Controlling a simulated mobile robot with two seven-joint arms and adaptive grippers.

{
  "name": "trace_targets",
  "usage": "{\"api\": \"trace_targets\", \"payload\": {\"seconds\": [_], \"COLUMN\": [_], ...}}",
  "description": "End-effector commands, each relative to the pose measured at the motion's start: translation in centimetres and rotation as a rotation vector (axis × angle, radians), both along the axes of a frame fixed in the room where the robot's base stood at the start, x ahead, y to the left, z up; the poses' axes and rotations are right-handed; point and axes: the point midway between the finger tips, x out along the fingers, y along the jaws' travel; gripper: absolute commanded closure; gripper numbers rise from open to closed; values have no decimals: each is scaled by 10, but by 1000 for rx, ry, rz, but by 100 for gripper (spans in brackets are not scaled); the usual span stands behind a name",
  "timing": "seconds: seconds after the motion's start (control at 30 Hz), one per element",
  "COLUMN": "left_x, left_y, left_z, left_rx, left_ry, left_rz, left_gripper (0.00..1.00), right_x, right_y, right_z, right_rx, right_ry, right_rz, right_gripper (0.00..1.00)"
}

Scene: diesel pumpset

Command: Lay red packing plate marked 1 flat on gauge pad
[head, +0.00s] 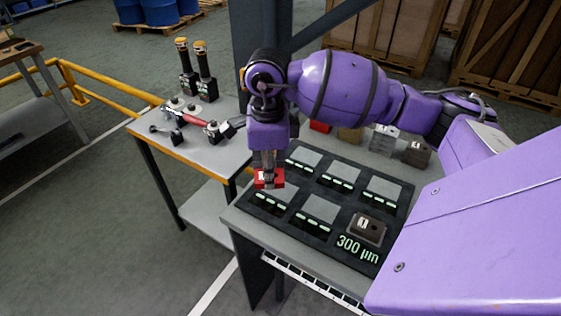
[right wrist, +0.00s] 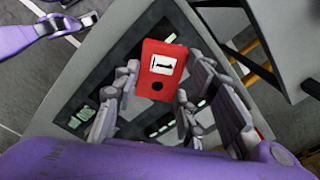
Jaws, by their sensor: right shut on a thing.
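The red packing plate marked 1 (head: 274,183) is held at the tips of my right gripper (head: 266,160), above the left edge of the dark gauge board. In the right wrist view the plate (right wrist: 163,62) shows its white label and a dark hole between the fingers of my right gripper (right wrist: 154,85). The gauge board (head: 292,222) has several grey square pads with green bars. The near-left pad (head: 281,190) and the pad beside it (head: 322,208) are bare. The near-right pad bears a brown block marked 1 (head: 366,230), next to a "300 µm" readout. My left gripper is not seen.
Behind the board stand a red block (head: 320,127), a tan block (head: 350,135), a silver block (head: 384,139) and a dark block (head: 416,154), partly hidden by my right arm. A side table (head: 215,160) holds tools. A dark post (head: 257,30) rises behind.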

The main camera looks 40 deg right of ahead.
Motion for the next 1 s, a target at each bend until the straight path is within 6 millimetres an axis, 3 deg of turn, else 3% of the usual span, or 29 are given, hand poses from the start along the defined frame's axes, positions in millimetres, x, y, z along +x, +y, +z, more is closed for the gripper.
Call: {"api": "trace_targets", "payload": {"seconds": [0.1,0.3,0.8,1.0], "left_x": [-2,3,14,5], "left_y": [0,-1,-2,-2], "left_z": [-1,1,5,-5], "left_rx": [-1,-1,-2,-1], "left_ry": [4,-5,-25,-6], "left_rz": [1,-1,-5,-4], "left_gripper": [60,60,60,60], "right_x": [6,10,11,10], "right_y": [-20,-38,-41,-41], "right_z": [-4,-8,-8,-23], "right_rx": [3,1,1,0], "right_ry": [7,12,12,17], "right_rz": [-287,-559,-606,-605], "right_gripper": [100,100,100,100]}}
